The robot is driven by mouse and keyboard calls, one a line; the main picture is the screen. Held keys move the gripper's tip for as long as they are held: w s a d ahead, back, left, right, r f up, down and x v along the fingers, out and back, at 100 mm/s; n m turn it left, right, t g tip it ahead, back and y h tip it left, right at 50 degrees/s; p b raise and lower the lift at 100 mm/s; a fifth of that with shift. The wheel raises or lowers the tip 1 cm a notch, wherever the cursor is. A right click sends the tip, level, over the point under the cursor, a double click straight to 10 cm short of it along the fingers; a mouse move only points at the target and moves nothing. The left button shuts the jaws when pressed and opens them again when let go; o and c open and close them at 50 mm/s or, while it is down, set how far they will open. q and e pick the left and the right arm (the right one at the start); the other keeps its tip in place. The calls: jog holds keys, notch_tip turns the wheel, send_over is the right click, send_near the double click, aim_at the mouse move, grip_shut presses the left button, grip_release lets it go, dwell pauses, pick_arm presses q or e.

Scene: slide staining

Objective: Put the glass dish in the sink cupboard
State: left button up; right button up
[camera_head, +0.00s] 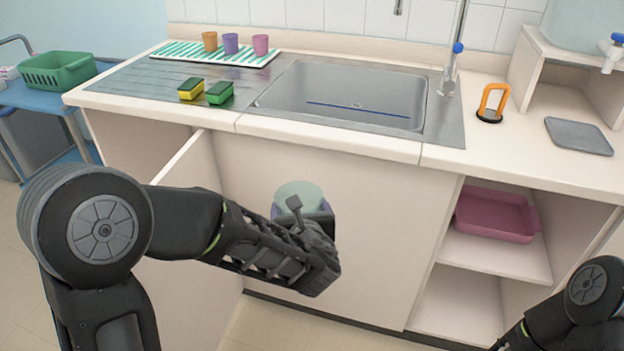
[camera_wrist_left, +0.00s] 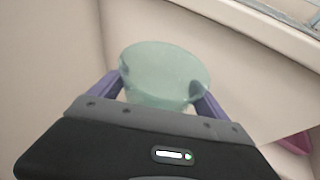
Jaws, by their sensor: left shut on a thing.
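The glass dish (camera_head: 299,194) is pale green and see-through. My left gripper (camera_head: 302,208) is shut on it and holds it in front of the sink unit, below the counter edge. In the left wrist view, the dish (camera_wrist_left: 163,75) sits between the two purple fingers, its round rim facing up and away. A pale door panel (camera_head: 180,165) stands swung out at the left, partly hidden by my left arm. My right gripper is out of view; only part of that arm shows at lower right.
The counter edge (camera_head: 330,142) runs above the dish, with the sink (camera_head: 345,95) behind it. An open shelf at right holds a pink tray (camera_head: 497,214). Floor is clear below.

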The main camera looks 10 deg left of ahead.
pick_arm(q)
jog(key=s+a+f+n+g+y+p, duration=0.1)
jog(key=s+n+g+y+p, duration=0.3)
jog(key=s+p, duration=0.7)
jog(key=shift+a+f+n+y, duration=0.35)
jog(key=shift+f+n+y, duration=0.05)
jog(key=shift+n+y, duration=0.55)
